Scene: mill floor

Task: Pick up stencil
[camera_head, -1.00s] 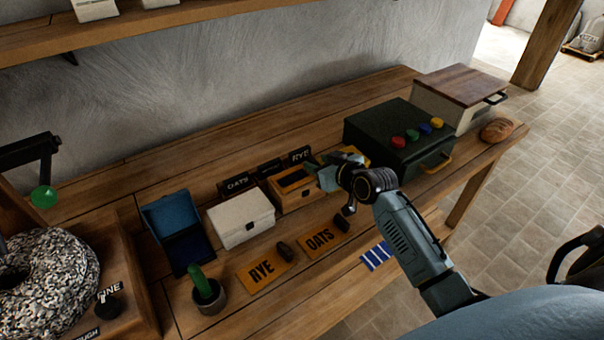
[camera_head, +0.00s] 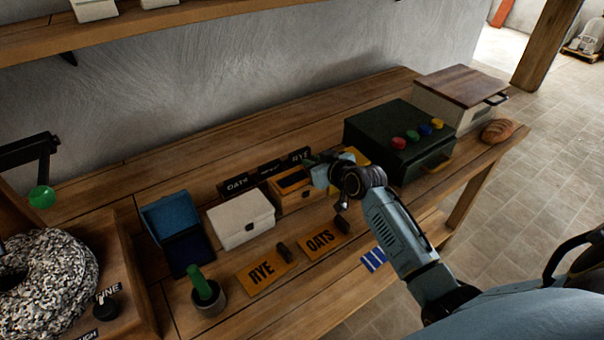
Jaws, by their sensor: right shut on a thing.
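Two orange stencil plates lie on the bench front, one reading RYE (camera_head: 262,270) and one reading OATS (camera_head: 320,240), each with a dark block by it. My right gripper (camera_head: 312,160) is over the bench, just behind and right of a small wooden box (camera_head: 285,198) with an orange top panel. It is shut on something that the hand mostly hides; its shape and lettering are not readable. An orange-yellow surface (camera_head: 358,155) shows behind the hand, and I cannot tell whether it is the held stencil. My left gripper is not in view.
Dark signs (camera_head: 237,185) line up behind. The bench's back strip is clear.

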